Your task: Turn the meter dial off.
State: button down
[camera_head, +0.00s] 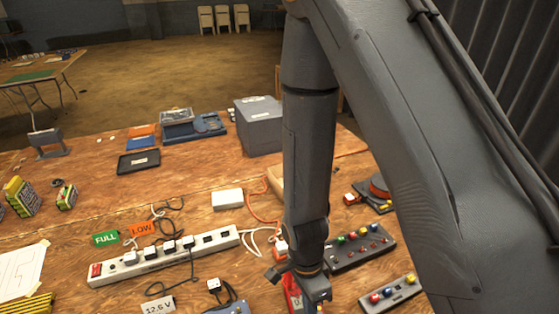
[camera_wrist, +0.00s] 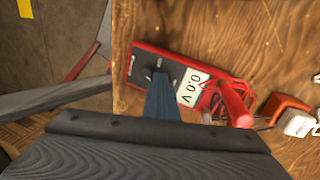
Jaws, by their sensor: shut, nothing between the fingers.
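The meter is a red-cased device with a dark face (camera_wrist: 143,66) and a white display reading 0.0 V (camera_wrist: 191,88). In the wrist view it lies by the wooden table's edge. In the head view only a strip of its red case (camera_head: 291,296) shows beside my wrist. My gripper (camera_wrist: 161,78) is shut and empty, its tips over the meter's dark face. Small pale marks show around the tips. The dial is mostly hidden behind them, so its setting and any contact cannot be told.
Red leads (camera_wrist: 236,104) lie at the meter's right end. A power strip (camera_head: 165,256) with several plugs lies left of my arm. A button box (camera_head: 358,250) and a smaller one (camera_head: 390,294) lie to the right. A grey box (camera_head: 259,125) stands farther back.

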jog(key=shift+s+a+p, duration=0.4)
jog(key=shift+a+p, duration=0.15)
jog(key=shift+p, duration=0.55)
jog(key=shift+w+a, duration=0.1)
dwell(0.4)
jog(key=shift+w+a, duration=0.2)
jog(key=s+p+v, duration=0.1)
jog(key=p+v, duration=0.3)
jog(key=v, duration=0.1)
jog(key=shift+d+r, duration=0.2)
jog(key=shift+r, duration=0.35)
